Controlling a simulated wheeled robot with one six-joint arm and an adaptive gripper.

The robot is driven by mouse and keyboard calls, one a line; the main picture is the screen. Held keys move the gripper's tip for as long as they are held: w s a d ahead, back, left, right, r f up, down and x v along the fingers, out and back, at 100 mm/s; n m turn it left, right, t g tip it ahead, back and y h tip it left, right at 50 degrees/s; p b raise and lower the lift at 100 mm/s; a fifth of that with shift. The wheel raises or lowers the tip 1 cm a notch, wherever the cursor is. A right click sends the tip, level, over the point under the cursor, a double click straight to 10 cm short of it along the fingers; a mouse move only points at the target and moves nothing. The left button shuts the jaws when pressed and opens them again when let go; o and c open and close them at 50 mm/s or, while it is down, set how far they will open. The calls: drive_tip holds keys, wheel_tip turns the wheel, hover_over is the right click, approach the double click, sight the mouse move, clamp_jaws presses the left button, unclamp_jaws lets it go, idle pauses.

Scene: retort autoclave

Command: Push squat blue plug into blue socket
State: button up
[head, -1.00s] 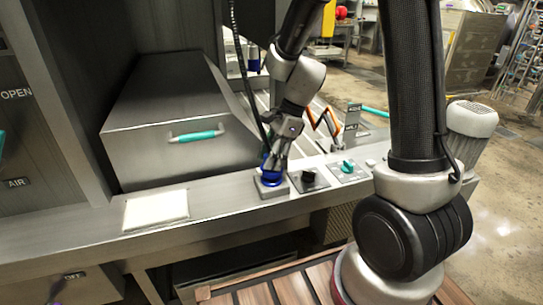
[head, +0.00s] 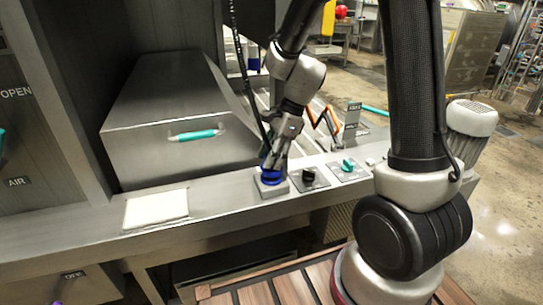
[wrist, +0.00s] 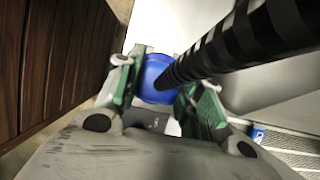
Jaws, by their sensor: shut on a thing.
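The squat blue plug (wrist: 155,78) is between the green-backed fingers of my gripper (wrist: 156,94) in the wrist view. A ribbed black hose runs from it toward the upper right. In the head view my gripper (head: 273,164) points down over a square metal block (head: 272,190) on the counter ledge, shut on the plug. Blue (head: 271,179) shows between the fingertips and the block. At this size I cannot tell plug from blue socket there, or how deep the plug sits.
A black knob (head: 308,175) and a teal switch (head: 348,165) sit right of the block. A white pad (head: 156,209) lies on the ledge to the left. A metal box with a teal handle (head: 196,135) stands behind. The ledge between pad and block is clear.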

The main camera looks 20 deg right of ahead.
drive_tip(key=shift+f, duration=0.5)
idle(0.6)
drive_tip(key=o, duration=1)
drive_tip(key=v, duration=1.2)
drive_tip(key=shift+f, duration=0.1)
